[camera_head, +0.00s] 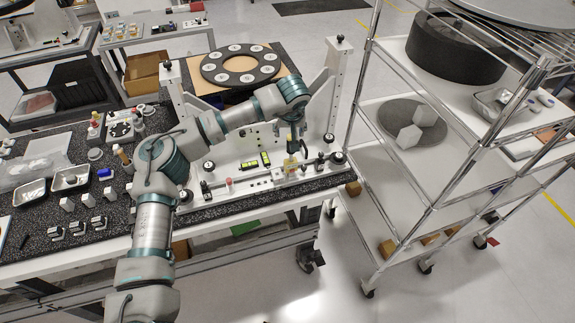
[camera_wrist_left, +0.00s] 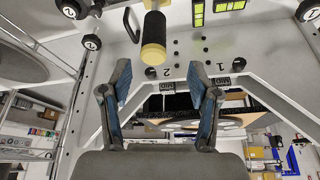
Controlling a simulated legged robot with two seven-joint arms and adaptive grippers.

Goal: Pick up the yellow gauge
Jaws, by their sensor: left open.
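The yellow gauge (camera_wrist_left: 153,38) is a short cylinder with yellow ends and a dark middle band. In the left wrist view it stands out at the top centre, beyond my fingertips and between their lines. In the head view it is small and pale yellow (camera_head: 290,163), on the white fixture just below my left gripper (camera_head: 296,148). My left gripper also shows in the left wrist view (camera_wrist_left: 158,70), with its two blue-padded fingers apart and nothing between them. I cannot tell the exact gap from fingers to gauge. My right gripper is not in view.
The white fixture (camera_head: 225,150) carries yellow-green vials (camera_head: 249,163) and black knobs (camera_head: 209,166) close by. A round plate with discs (camera_head: 241,66) stands behind. Small metal trays (camera_head: 70,178) and blocks lie left.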

